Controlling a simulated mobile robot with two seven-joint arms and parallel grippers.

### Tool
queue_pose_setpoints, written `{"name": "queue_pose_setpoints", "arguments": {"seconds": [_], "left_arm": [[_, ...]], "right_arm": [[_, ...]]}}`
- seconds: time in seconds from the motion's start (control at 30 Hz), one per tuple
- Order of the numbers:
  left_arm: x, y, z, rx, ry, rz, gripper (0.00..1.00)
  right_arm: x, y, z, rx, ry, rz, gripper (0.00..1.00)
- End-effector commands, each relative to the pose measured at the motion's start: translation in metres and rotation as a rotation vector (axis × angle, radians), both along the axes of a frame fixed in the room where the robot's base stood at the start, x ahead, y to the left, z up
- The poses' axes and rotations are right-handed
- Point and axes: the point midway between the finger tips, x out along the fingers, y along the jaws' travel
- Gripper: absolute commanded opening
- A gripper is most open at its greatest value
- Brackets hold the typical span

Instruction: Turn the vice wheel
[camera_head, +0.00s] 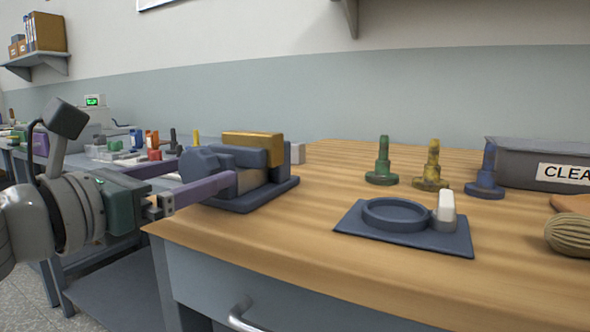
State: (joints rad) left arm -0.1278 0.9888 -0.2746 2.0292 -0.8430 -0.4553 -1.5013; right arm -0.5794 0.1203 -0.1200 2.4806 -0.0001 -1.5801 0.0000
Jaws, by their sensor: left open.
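The vice (268,178) stands at the left end of the wooden bench on a dark blue-grey base, with a brass-coloured block (252,147) at its top. Its dark blue-grey wheel (200,161) faces left, towards my left arm. My left gripper (208,172) comes in from the left and is open. Its near purple-grey finger passes in front of the wheel's lower part, and its far finger reaches towards the wheel's far side. Whether the fingers touch the wheel I cannot tell. My right gripper is not in view.
Green (383,163), yellow (432,168) and blue (486,174) bobbin-like pieces stand at the right. Before them lies a dark tray (350,222) with a ring and a white-topped peg. A grey labelled bin (515,165) is behind.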

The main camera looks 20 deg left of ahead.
Motion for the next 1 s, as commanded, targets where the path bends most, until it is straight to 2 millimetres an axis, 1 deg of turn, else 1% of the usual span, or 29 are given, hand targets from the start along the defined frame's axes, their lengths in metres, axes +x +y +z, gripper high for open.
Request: {"name": "queue_pose_setpoints", "arguments": {"seconds": [0.2, 0.23, 0.9, 0.97, 1.0], "left_arm": [[0.0002, 0.0000, -0.0001, 0.000, 0.000, 0.000, 1.00], [0.0002, 0.0000, -0.0001, 0.000, 0.000, 0.000, 0.98], [0.0000, 0.0001, 0.0000, 0.000, 0.000, 0.000, 0.22], [0.0000, 0.0001, 0.0000, 0.000, 0.000, 0.000, 0.16], [0.0000, 0.0001, 0.0000, 0.000, 0.000, 0.000, 0.16]], "right_arm": [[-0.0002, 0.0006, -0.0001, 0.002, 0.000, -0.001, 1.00], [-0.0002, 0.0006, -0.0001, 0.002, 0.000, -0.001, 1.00], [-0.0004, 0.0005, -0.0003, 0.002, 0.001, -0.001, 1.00], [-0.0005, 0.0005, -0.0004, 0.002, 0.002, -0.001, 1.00], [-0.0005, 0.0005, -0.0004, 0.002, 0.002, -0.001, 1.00]]}}
